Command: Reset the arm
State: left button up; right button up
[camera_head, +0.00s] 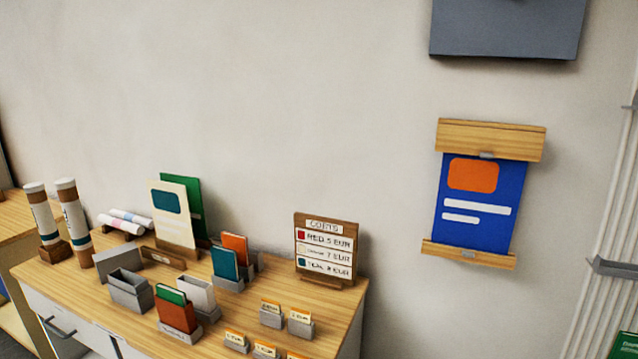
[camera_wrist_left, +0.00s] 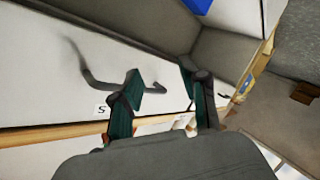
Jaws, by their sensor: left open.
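My left gripper (camera_wrist_left: 162,84) shows in the left wrist view. Its two dark teal fingers are apart, with nothing between them. Behind the fingers is a white drawer front (camera_wrist_left: 50,75) with a dark handle. I cannot tell how far the fingers are from it. Neither arm shows in the head view, and my right gripper is in no view.
In the head view a wooden table (camera_head: 335,305) stands against the wall, with several card holders, a price sign (camera_head: 325,248) and two upright tubes. A blue poster (camera_head: 473,204) hangs at right. The left wrist view shows a wooden edge (camera_wrist_left: 50,137) below the drawer front.

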pick_arm(q)
jog(key=s+d+f+m+g+h+b, duration=0.15)
jog(key=s+d+f+m+g, duration=0.3)
jog(key=s+f, duration=0.9)
jog(key=s+d+f+m+g+h, duration=0.45)
jog(key=s+f, duration=0.55)
jog(key=s, duration=0.7)
jog(key=s+f+m+g+y, duration=0.2)
jog(key=s+f+m+g, duration=0.1)
jog(key=s, duration=1.2)
jog(key=shift+a+m+g, duration=0.15)
jog(key=shift+m+g, duration=0.55)
jog(key=shift+m, duration=0.1)
